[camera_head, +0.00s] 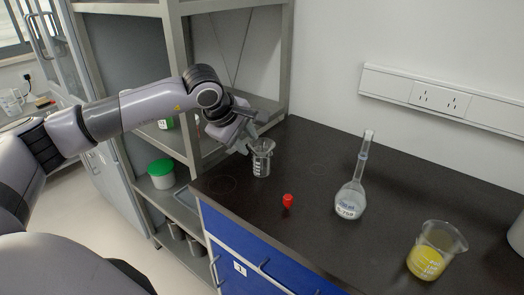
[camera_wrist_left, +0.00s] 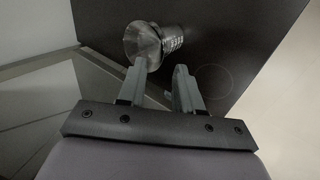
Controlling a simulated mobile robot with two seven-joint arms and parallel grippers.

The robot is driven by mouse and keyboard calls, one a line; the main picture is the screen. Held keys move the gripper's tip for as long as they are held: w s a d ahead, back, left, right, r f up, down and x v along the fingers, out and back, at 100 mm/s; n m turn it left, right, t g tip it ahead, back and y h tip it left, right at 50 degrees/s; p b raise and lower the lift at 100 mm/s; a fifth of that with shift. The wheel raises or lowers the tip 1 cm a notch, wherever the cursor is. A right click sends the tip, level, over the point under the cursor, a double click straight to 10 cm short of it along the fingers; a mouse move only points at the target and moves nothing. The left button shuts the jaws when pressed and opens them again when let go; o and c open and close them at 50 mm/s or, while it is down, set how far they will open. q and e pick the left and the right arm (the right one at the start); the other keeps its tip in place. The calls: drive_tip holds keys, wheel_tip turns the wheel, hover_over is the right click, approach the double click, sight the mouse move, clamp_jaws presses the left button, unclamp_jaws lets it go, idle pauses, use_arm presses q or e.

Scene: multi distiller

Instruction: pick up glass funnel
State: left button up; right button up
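The clear glass funnel (camera_head: 263,145) sits in the mouth of a small glass beaker (camera_head: 261,166) at the left end of the dark bench. In the left wrist view the funnel's round mouth (camera_wrist_left: 142,40) shows just beyond the fingertips, with the marked beaker (camera_wrist_left: 172,38) behind it. My left gripper (camera_head: 244,147) is just left of the funnel in the head view. In the left wrist view my left gripper (camera_wrist_left: 159,68) is open with nothing between its fingers. Its left fingertip is close to the funnel rim; I cannot tell if they touch. My right gripper is not in view.
A red stopper (camera_head: 288,200), a volumetric flask (camera_head: 351,199) and a beaker of yellow liquid (camera_head: 430,254) stand to the right. A metal shelf post (camera_head: 178,90) rises behind my left arm. The bench's left corner edge is near the funnel. The back middle of the bench is clear.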

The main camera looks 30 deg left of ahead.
sight(253, 150)
use_arm(q)
drive_tip(key=x, duration=0.3)
drive_tip(key=shift+w+d+f, duration=0.1)
drive_tip(key=shift+w+f, duration=0.1)
drive_tip(key=shift+f, duration=0.15)
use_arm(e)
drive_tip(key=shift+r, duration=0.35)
use_arm(q)
clamp_jaws()
drive_tip(key=shift+r, duration=0.1)
